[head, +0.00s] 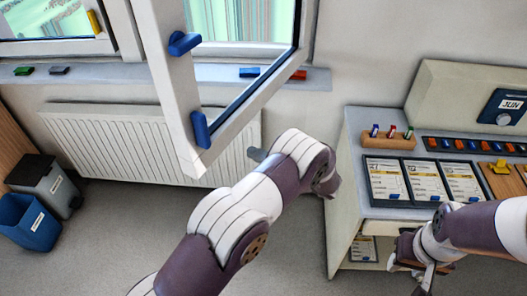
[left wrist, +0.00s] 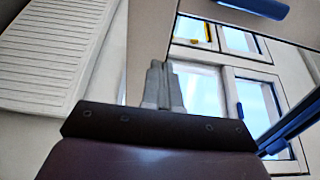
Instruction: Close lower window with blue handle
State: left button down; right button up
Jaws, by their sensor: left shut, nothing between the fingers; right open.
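The open window sash (head: 182,105) swings out into the room at the upper middle of the head view. Its white frame carries a blue handle (head: 184,43) and a second blue piece (head: 200,130) lower down.
A radiator (head: 110,140) stands under the sill (head: 120,73), which holds small colored blocks. A window with a yellow handle (head: 94,22) is at the left. The desk (head: 350,175) with papers and boxes is at the right. Two bins, one blue (head: 28,222), stand at the left.

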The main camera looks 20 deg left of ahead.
aim_at(220, 140)
pick_arm(q)
jog(key=a+p, duration=0.1)
jog(key=a, duration=0.1)
jog(key=w+a+p, duration=0.1)
jog(key=a, duration=0.2)
jog(key=a+p, duration=0.1)
jog(key=a, duration=0.2)
jog(key=shift+w+r+p, duration=0.15)
jog(key=shift+r+p, duration=0.05)
jog(key=shift+p, duration=0.1)
jog(key=shift+w+a+f, duration=0.1)
jog(key=shift+a+f, duration=0.05)
jog(key=shift+a, duration=0.35)
